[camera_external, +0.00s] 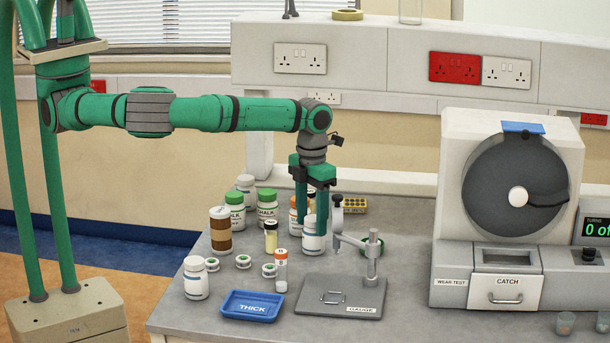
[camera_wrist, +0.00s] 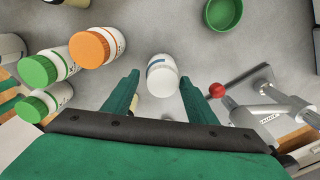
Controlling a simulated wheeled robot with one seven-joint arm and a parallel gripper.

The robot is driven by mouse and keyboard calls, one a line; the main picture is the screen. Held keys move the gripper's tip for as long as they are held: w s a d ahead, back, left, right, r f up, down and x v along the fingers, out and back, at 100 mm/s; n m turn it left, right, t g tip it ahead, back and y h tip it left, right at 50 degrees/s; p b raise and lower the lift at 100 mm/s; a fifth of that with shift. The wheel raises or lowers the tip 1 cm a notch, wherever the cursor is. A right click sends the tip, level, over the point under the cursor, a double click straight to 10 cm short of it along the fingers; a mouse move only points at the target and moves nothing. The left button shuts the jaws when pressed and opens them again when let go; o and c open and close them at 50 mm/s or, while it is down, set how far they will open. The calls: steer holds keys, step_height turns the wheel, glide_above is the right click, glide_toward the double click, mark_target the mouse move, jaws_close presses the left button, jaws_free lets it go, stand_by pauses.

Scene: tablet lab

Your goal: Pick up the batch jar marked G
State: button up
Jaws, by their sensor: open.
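No letter G is legible on any jar, so I cannot tell which is the batch jar marked G. My gripper (camera_external: 312,224) points down over the back of the bench, its fingers apart. A white jar with a pale lid (camera_wrist: 162,74) shows between and beyond the fingertips in the wrist view, apparently untouched. In the external view, a white jar (camera_external: 313,243) stands at the fingers, partly hidden by them. An orange-lidded jar (camera_wrist: 98,48) and two green-lidded jars (camera_wrist: 52,66) (camera_wrist: 44,103) stand left of the fingers in the wrist view.
A green dish (camera_wrist: 223,12) lies beyond. A brown-banded jar (camera_external: 220,240), small vials (camera_external: 281,272) and a blue tray (camera_external: 252,305) stand nearer the front. The wear-test machine (camera_external: 455,190) fills the right.

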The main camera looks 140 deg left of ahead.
mark_target(314, 236)
steer(key=shift+w+a+f, duration=0.1)
steer(key=shift+a+f, duration=0.05)
steer(key=shift+f, duration=1.15)
steer(key=shift+w+a+f, duration=0.1)
steer(key=shift+f, duration=1.2)
steer(key=c, duration=0.9)
steer(key=shift+r, duration=0.1)
